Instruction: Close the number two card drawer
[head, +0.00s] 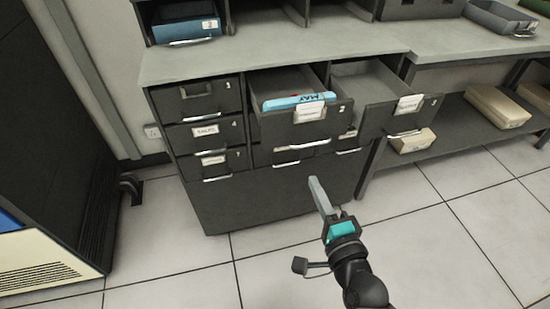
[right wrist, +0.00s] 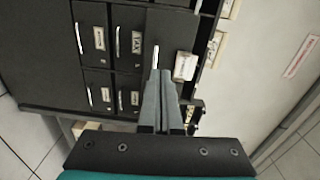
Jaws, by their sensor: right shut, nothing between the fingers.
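The number two card drawer (head: 275,128) is in the top row of the dark cabinet, middle column, in the head view. It is pulled out, with a white label and a handle on its front and a blue card (head: 290,102) marked "MAY" inside. My right gripper (head: 314,184) is shut and empty, in front of the cabinet and below this drawer's front. Its closed fingers (right wrist: 160,78) also show in the right wrist view, pointing toward the drawer fronts. I cannot tell whether they touch anything. My left gripper is not in view.
The number three drawer (head: 375,122) is also pulled out, just right of number two. The left column drawers (head: 200,135) are shut. A bench with a low shelf (head: 455,122) holding boxes stands at the right. The tiled floor (head: 440,240) in front is clear.

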